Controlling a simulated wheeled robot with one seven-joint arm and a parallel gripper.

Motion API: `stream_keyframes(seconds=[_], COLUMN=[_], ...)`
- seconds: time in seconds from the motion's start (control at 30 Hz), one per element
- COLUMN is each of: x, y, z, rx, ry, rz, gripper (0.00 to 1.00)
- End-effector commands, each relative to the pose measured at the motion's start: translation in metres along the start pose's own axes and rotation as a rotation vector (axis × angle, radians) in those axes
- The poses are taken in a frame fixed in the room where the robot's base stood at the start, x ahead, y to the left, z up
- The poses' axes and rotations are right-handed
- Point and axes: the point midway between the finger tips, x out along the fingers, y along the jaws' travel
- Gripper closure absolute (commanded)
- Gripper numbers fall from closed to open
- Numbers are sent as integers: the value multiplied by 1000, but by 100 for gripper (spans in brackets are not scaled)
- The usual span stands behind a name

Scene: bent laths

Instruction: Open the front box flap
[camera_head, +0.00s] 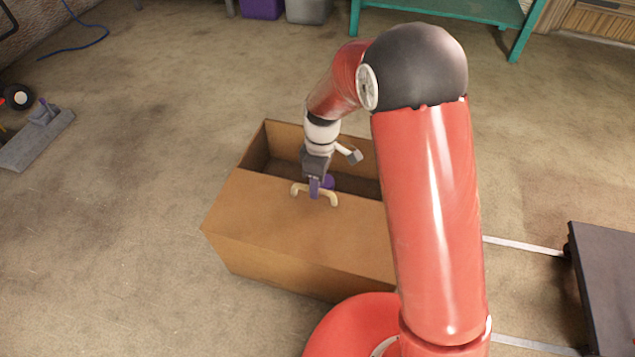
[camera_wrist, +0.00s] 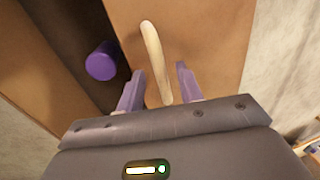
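The brown box (camera_head: 265,262) stands on the floor in front of me. Its front flap (camera_head: 262,212) lies across the near half of the top and also shows in the wrist view (camera_wrist: 208,45). A pale curved handle (camera_head: 331,197) sits near the flap's inner edge. My gripper (camera_head: 314,191) is pointed down at the handle. In the wrist view, the purple fingers (camera_wrist: 157,84) stand apart on either side of the handle (camera_wrist: 152,48), with gaps visible on both sides. My gripper and arm hide the middle of the handle and the box's right end in the head view.
The far half of the box top is open, and a purple cylinder (camera_wrist: 101,62) is inside. A dark platform (camera_head: 607,270) stands at right. A teal table (camera_head: 440,9) is at the back, and a grey tool (camera_head: 38,137) lies at left. Floor left of the box is clear.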

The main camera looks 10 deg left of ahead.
Motion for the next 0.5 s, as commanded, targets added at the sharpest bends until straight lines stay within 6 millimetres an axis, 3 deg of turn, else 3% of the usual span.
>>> stream_keyframes(seconds=[0.23,0.5], x=[1,1], y=[0,0], z=[0,0], rx=[1,1], ry=[0,0], rz=[0,0], gripper=[64,98])
